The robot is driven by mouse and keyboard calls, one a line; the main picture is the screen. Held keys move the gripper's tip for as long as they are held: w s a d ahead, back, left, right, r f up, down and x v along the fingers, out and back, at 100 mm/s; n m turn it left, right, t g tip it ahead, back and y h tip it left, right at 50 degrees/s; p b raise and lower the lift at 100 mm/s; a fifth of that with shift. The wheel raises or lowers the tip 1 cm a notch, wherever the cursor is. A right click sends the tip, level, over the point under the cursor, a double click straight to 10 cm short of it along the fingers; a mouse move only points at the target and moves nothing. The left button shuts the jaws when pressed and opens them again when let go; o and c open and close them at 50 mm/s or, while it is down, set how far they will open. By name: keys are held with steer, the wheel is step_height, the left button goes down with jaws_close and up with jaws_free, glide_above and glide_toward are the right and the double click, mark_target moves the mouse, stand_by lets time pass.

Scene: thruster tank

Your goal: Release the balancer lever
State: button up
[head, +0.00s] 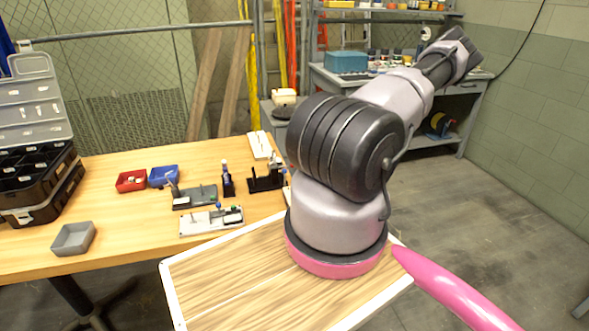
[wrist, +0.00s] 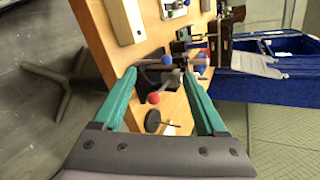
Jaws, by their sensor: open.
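My gripper (wrist: 159,75) shows in the wrist view with its two teal fingers spread wide and nothing between them. The fingers point towards a dark device at the table, with a blue ball knob (wrist: 166,60) and a red ball knob (wrist: 154,98) in line with the gap between the fingers. I cannot tell whether one of these knobs is on the balancer lever, or how far away they are. In the head view, small bench devices include a grey one with a lever (head: 195,196) and a white one with knobs (head: 212,221). My fingers are not visible there.
The wooden table (head: 130,225) also holds a red bin (head: 131,181), a blue bin (head: 163,176), a grey tray (head: 73,239) and a black organizer case (head: 40,185). A black fixture (head: 267,181) stands near my arm. A workbench (head: 400,82) stands behind.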

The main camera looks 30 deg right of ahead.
steer(key=shift+v, duration=2.15)
steer(key=a+r+n+g+h, duration=0.1)
steer(key=a+r+h, duration=0.2)
steer(key=a+r, duration=0.45)
steer(key=a+r+n+g+h, duration=0.1)
steer(key=a+r+h, duration=0.3)
steer(key=r, duration=0.7)
steer(key=a+r+g+h, duration=0.1)
steer(key=a+r+h, duration=0.3)
steer(key=r, duration=0.6)
steer(key=s+a+r+t+y, duration=0.1)
steer(key=s+a+r+t, duration=0.6)
steer(key=s+a+r, duration=0.7)
steer(key=shift+s+a+r, duration=0.2)
steer(key=shift+s+r, duration=0.4)
steer(key=shift+s, duration=0.2)
